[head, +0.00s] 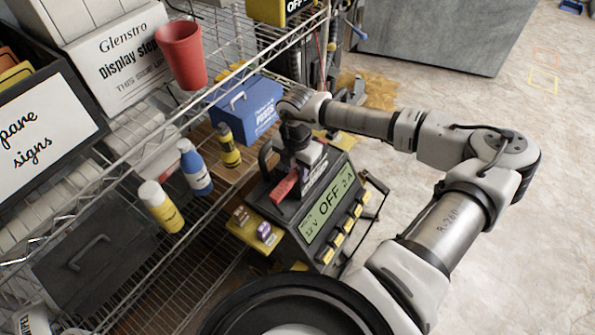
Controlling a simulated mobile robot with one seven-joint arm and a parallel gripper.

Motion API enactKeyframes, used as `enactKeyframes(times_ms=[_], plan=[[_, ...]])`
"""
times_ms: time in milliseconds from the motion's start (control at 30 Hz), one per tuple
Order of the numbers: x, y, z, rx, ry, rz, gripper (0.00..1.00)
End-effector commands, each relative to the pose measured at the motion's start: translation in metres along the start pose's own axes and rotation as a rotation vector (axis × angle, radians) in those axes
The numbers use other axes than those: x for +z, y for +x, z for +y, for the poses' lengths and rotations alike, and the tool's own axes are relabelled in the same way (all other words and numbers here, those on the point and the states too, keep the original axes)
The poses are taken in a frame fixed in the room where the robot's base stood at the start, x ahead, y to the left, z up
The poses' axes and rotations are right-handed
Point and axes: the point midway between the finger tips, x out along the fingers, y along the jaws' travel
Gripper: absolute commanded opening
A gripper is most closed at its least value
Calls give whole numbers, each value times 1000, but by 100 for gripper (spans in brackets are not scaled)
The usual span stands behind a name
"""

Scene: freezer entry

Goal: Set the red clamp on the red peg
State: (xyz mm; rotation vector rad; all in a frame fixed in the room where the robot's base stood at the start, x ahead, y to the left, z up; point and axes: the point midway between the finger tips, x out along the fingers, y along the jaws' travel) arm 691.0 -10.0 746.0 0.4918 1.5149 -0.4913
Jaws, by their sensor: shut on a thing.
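The red clamp (286,186) is a slim red piece at the upper left of a dark battery charger (287,215) with a green display reading OFF, 12 V and 2 A. My gripper (297,168) is above the charger, pointing down, shut on the red clamp. The fingers are small and partly hidden by the wrist. A yellow ledge at the charger's left side carries a brownish block (241,215) and a purple block (264,232). I cannot make out a red peg for certain.
A wire shelf at left holds a red cup (181,54), a blue box (246,107), a yellow-black bottle (228,145), a blue-white bottle (195,168) and a yellow bottle (161,206). The floor at right is open.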

Motion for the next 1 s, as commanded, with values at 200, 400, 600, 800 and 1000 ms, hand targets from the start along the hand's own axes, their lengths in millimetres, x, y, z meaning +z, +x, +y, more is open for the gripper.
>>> enactKeyframes(times_ms=[200, 400, 600, 800, 1000], plan=[[0, -1, 0, 1, 0, -1, 1], [1, -10, 0, 1, 0, -3, 1], [2, -41, 0, 1, 1, -6, 1], [2, -98, 0, 1, 1, -8, 1], [1, -153, 0, 1, 1, -5, 1]])
